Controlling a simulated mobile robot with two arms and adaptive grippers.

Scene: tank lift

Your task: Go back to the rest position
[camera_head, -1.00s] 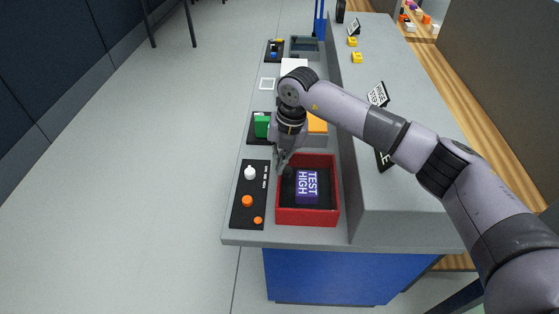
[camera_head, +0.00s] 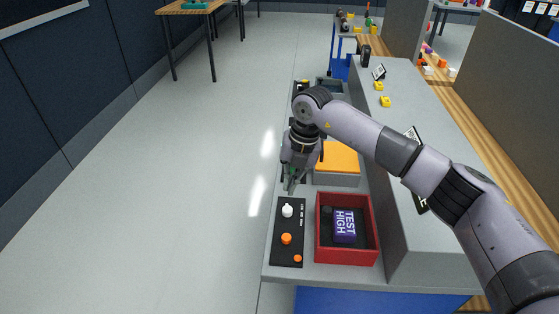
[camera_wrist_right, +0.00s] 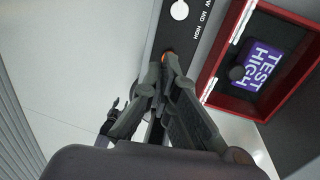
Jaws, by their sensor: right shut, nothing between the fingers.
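My right gripper (camera_head: 290,184) hangs over the left edge of the grey bench (camera_head: 340,278), just behind a black panel. It is shut and empty, fingers pointing down. It also shows in the right wrist view (camera_wrist_right: 166,62), with its fingertips together. My right arm reaches in from the right of the head view. My left gripper is not in view.
The black panel (camera_head: 289,259) has a white knob (camera_head: 287,211) and orange buttons. A red tray (camera_head: 347,257) holds a purple "TEST HIGH" block (camera_head: 345,226). An orange-topped box (camera_head: 338,157) stands behind. Open floor (camera_head: 190,190) lies to the left.

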